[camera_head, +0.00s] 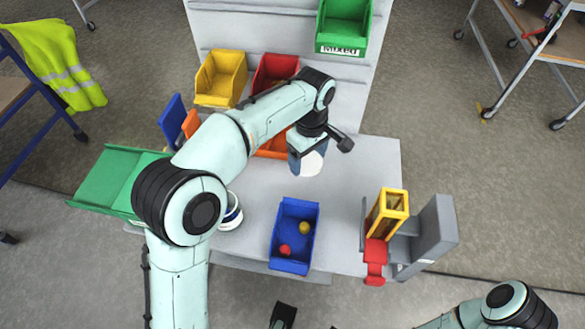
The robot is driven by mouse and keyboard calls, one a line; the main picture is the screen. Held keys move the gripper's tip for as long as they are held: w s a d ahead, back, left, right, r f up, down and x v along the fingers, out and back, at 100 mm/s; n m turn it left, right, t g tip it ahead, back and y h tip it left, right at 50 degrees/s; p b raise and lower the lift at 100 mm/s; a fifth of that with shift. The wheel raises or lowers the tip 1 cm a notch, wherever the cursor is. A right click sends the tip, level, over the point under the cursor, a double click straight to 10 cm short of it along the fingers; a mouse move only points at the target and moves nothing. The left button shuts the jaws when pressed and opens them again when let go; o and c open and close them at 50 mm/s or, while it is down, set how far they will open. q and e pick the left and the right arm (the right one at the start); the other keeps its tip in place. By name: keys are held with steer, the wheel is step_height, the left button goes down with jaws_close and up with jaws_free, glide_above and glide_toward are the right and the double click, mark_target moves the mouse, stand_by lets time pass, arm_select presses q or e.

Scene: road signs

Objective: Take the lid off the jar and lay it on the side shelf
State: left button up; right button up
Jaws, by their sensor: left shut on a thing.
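My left gripper (322,146) reaches over the middle of the table and is shut on a round white and blue thing (311,164). The gripper partly hides this thing, so I cannot tell whether it is the lid alone. A white jar with a blue band (232,217) stands on the table at the left, partly hidden by my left arm. A green shelf-like tray (108,180) sticks out at the table's left side. My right gripper (308,321) shows only as two dark fingertips apart at the bottom edge, with nothing seen between them.
A blue bin (293,262) with a red and a yellow ball stands at the front. A yellow box (389,208) and a grey holder (430,235) stand at the right. Yellow (220,75), red (268,70) and green (344,22) bins line the back. The table right of my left gripper is clear.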

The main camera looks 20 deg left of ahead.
arm_select(q)
steer(key=b, duration=0.1)
glide_above(305, 186)
step_height(305, 186, down, 5)
steer(key=shift+r, duration=0.15)
steer(key=shift+f+b, duration=0.55)
steer(key=shift+f, duration=1.95)
steer(key=shift+f, duration=0.15)
steer(key=o, duration=1.1)
steer(key=shift+o, duration=0.2)
step_height(305, 186, up, 12)
steer(key=p, duration=0.2)
steer(key=shift+d+r+p, duration=0.1)
steer(key=shift+r+p, duration=0.1)
steer(key=shift+p, duration=0.2)
